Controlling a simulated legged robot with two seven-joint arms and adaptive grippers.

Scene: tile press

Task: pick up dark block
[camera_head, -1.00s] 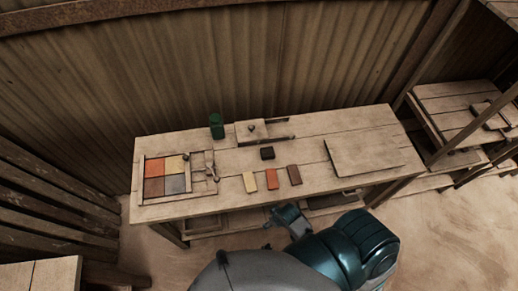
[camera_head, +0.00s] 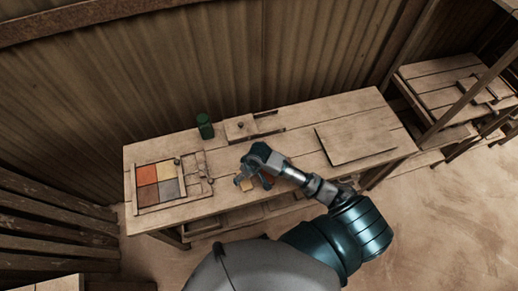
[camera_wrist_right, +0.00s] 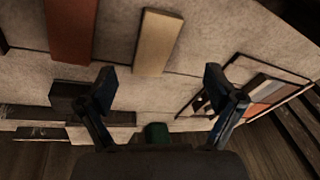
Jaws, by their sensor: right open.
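The dark block (camera_wrist_right: 65,95) lies on the table and shows in the right wrist view, left of the space between my fingers and partly behind the left-hand finger. In the head view my right gripper and wrist hide it. My right gripper (camera_head: 243,183) is over the table's middle, above the row of tiles. It is open and empty, its fingers spread in the wrist view (camera_wrist_right: 158,79). A yellow tile (camera_wrist_right: 158,42) and an orange-red tile (camera_wrist_right: 72,30) lie near the fingers. My left gripper is not in view.
A frame (camera_head: 137,190) with coloured tiles stands at the table's left. A green container (camera_head: 205,127) and a wooden fixture with a knob (camera_head: 240,126) are at the back. A flat board (camera_head: 356,138) lies at the right.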

